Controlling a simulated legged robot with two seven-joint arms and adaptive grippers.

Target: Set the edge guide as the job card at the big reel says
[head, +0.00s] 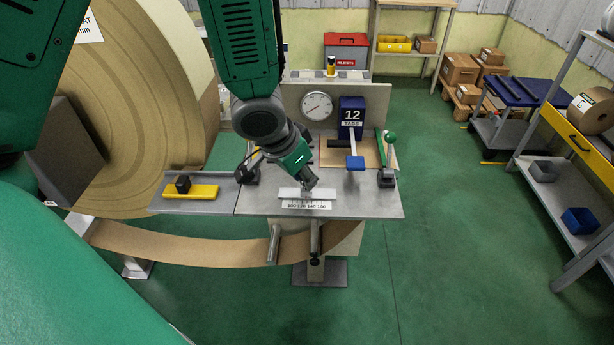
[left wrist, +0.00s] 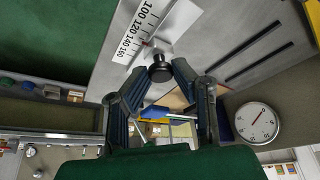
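The edge guide is a pale block (head: 296,194) with a numbered scale (head: 307,205) at the table's front; the scale also shows in the left wrist view (left wrist: 140,32). A small red mark sits near the 140, too small to read exactly. A black knob (left wrist: 160,73) stands on the guide. My left gripper (head: 308,184) is over the guide; in the left wrist view its fingertips (left wrist: 162,68) are on both sides of the knob and appear closed against it. The job card (head: 88,28) on the big reel (head: 150,110) is mostly hidden by my arm. My right gripper is not in view.
A dial (head: 317,105), a blue box marked 12 TABS (head: 351,112) and a green-knobbed lever (head: 389,138) stand behind on the table (head: 365,205). A yellow block (head: 205,192) lies at left. Brown web (head: 190,246) runs below. Floor right of the table is clear.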

